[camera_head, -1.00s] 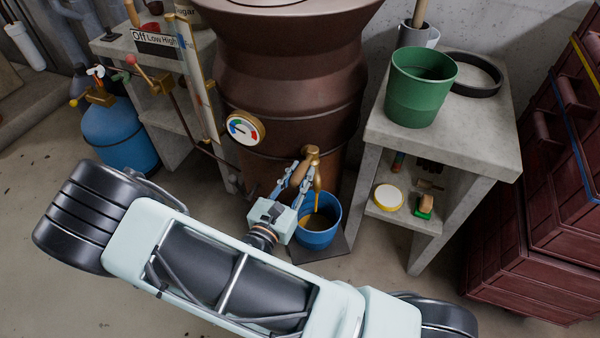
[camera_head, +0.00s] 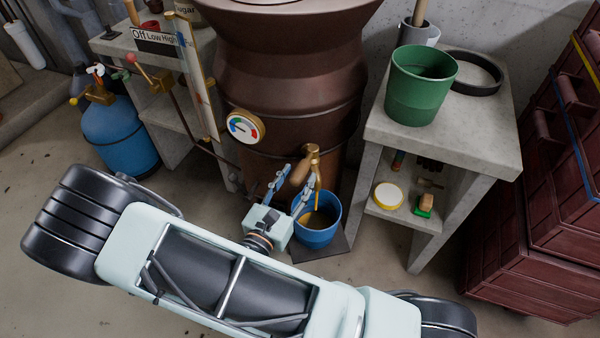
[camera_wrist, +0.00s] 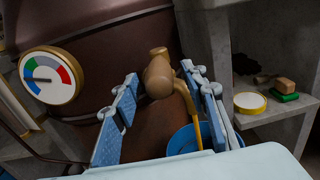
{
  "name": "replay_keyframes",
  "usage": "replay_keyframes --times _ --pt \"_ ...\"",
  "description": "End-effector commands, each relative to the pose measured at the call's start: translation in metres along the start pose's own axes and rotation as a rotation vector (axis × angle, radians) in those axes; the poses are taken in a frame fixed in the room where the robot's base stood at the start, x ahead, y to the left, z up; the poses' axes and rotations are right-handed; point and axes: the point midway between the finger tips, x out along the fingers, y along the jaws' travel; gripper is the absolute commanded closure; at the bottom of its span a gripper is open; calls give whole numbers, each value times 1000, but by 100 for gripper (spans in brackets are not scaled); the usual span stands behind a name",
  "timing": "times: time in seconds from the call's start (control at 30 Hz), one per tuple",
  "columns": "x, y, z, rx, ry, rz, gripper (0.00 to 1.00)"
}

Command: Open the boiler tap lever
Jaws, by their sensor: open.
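The boiler tap is brass (camera_head: 313,153), with a wooden lever handle (camera_head: 299,175) tilted down to the left. In the wrist view the handle (camera_wrist: 158,75) points toward the camera. A thin yellowish-brown stream (camera_wrist: 197,131) runs below the spout into the blue bucket (camera_head: 318,236), which holds brown liquid. My gripper (camera_head: 302,180) is open, with one blue finger on each side of the handle. In the wrist view, gaps show between the handle and both fingers of my gripper (camera_wrist: 160,76). I cannot tell how deep the handle sits between them.
The brown boiler (camera_head: 290,80) with a round gauge (camera_head: 243,127) stands behind the tap. A concrete table (camera_head: 470,135) with a green bucket (camera_head: 420,90) is at right. A blue gas cylinder (camera_head: 120,135) and red-brown crates (camera_head: 550,200) flank the area. Floor at left is clear.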

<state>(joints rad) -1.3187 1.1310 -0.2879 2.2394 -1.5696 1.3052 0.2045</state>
Motion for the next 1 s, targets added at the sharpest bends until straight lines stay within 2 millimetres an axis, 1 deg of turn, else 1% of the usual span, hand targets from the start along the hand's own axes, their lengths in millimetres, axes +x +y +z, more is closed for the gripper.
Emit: replay_keyframes --times 0.03,0.2,0.3,0.43,0.5,0.63,1.0 --pt "-12 1 0 1 3 4 60" --pt "-49 1 0 0 2 4 60" --pt "-69 1 0 0 3 4 60" --pt "-87 0 -1 1 3 2 60" --pt "-93 0 0 0 2 2 60" --pt "-98 0 0 -1 1 0 60" --pt "-98 0 0 0 1 0 60"
